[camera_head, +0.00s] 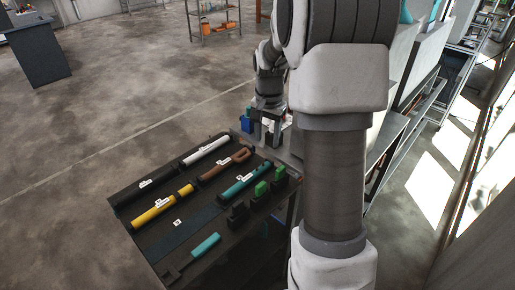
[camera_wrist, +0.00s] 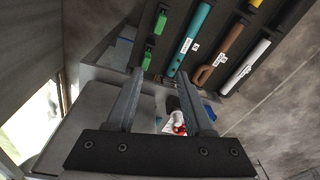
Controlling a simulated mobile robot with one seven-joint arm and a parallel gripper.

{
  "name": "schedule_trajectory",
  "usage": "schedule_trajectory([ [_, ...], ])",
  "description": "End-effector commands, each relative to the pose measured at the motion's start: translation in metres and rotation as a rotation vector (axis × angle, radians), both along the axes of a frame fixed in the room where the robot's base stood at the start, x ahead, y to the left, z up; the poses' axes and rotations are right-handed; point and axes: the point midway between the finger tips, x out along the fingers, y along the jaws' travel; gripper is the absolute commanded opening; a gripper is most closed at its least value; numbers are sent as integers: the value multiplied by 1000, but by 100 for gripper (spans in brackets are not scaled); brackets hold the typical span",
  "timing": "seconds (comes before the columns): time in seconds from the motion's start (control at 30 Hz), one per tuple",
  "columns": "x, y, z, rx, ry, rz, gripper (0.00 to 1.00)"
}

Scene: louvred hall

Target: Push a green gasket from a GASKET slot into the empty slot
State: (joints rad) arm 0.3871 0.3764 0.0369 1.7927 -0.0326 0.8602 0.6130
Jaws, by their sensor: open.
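Two small green pieces, which look like the green gaskets, sit at black holders on the right side of a dark tool board (camera_head: 120,195). In the head view, one gasket (camera_head: 261,188) is nearer and the other (camera_head: 280,173) is farther back. In the wrist view, one gasket (camera_wrist: 147,58) is just beyond the left fingertip and the other (camera_wrist: 160,23) is farther up. A black holder (camera_head: 238,213) in the same row shows no green. The GASKET labels cannot be read. My gripper (camera_head: 264,138) is open and empty beyond the board's far right corner, apart from both gaskets.
Black, white, yellow, brown and teal tools lie on the board, with a bare labelled strip (camera_head: 178,223) between them. A grey surface (camera_wrist: 85,120) lies beneath my gripper. A red-and-white item (camera_wrist: 178,124) shows between the fingers. Open floor is at left.

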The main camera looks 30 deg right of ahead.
Motion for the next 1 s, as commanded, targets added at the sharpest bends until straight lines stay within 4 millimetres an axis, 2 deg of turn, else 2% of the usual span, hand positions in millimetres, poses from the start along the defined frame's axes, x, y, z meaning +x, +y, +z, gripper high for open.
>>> schedule_trajectory([
  [0.2, 17, -42, -51, 39, 57, -163, 52],
  [0.4, 22, -64, -85, 59, 86, -260, 52],
  [0.77, 23, -71, -105, 64, 95, -290, 52],
  [1.0, 22, -70, -132, 65, 96, -289, 52],
])
